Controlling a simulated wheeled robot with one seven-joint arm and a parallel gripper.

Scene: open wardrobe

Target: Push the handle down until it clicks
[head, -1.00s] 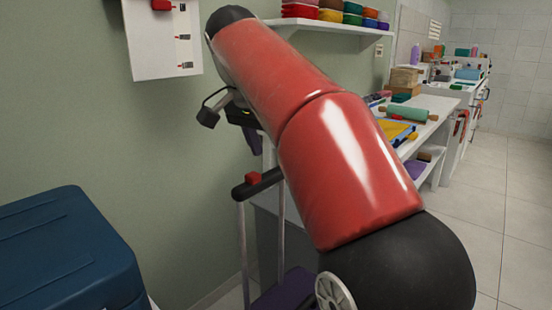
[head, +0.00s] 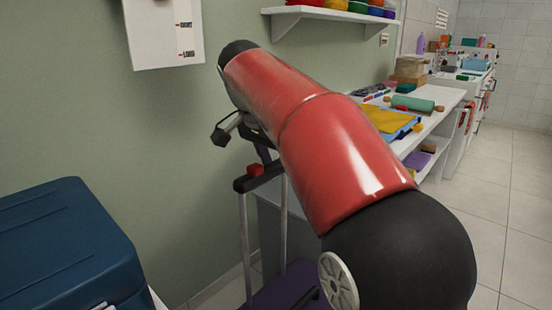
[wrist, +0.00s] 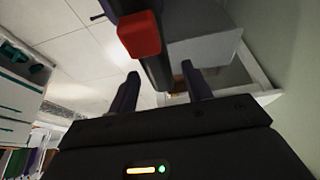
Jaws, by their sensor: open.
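The handle (head: 270,176) is a black bar on top of a grey metal frame, with a red block (head: 255,170) on it. It stands upright near the green wall in the head view. In the wrist view the black bar (wrist: 154,68) and the red block (wrist: 139,36) show just past the fingers. My gripper (wrist: 160,86) is open with nothing held. The bar's near end lies between its two fingertips in that picture; I cannot tell whether they touch it. In the head view my red arm hides much of the gripper, which sits just above the handle.
A dark blue box (head: 65,245) stands at the lower left. A white worktop (head: 440,112) with a green rolling pin (head: 412,103) and a yellow cloth (head: 390,120) lies behind my arm. A white wall panel (head: 165,35) hangs above. Tiled floor (head: 515,190) is free at right.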

